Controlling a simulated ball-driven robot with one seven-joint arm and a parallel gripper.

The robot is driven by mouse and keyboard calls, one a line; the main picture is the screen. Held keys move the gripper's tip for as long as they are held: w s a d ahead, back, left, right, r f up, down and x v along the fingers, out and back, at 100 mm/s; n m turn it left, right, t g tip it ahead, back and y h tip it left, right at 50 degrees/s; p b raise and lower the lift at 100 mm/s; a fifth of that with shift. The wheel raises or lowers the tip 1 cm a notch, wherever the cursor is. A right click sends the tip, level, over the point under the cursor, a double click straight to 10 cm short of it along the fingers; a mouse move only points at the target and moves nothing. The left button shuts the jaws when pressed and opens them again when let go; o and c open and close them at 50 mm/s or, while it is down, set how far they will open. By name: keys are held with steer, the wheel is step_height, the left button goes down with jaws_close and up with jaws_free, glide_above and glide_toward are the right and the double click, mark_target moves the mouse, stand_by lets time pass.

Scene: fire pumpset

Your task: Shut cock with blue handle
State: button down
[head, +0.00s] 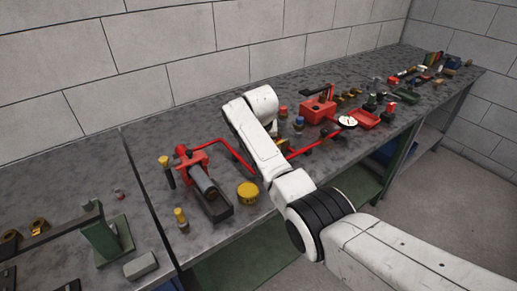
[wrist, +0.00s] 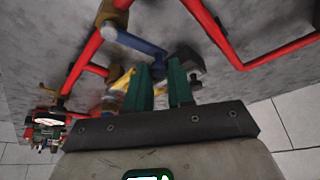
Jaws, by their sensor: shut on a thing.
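The cock's blue handle (wrist: 137,41) shows in the wrist view. It runs from a brass fitting on the red pipe down to my fingertips. My gripper (wrist: 161,70) has its two green fingers closed around the free end of this handle. The exact contact is partly hidden by the fingers. A yellow handle (wrist: 122,80) lies just left of the fingers. In the head view my white arm covers my gripper and the blue handle. The red pipe (head: 235,152) comes out from both sides of the arm there.
A red pump (head: 190,163) and a yellow round cap (head: 248,192) stand on the grey bench left of my arm. A red box (head: 318,110), a white gauge (head: 347,122) and a red tray (head: 363,119) stand to the right. A block wall runs behind the bench.

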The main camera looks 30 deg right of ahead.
steer(key=shift+w+d+m+h+b, duration=0.2)
steer(key=shift+d+m+h+b, duration=0.25)
steer(key=shift+m+b, duration=0.35)
steer(key=c, duration=1)
jaws_free()
steer(key=shift+r, duration=0.15)
steer(key=v, duration=1)
steer(key=shift+r, duration=0.3)
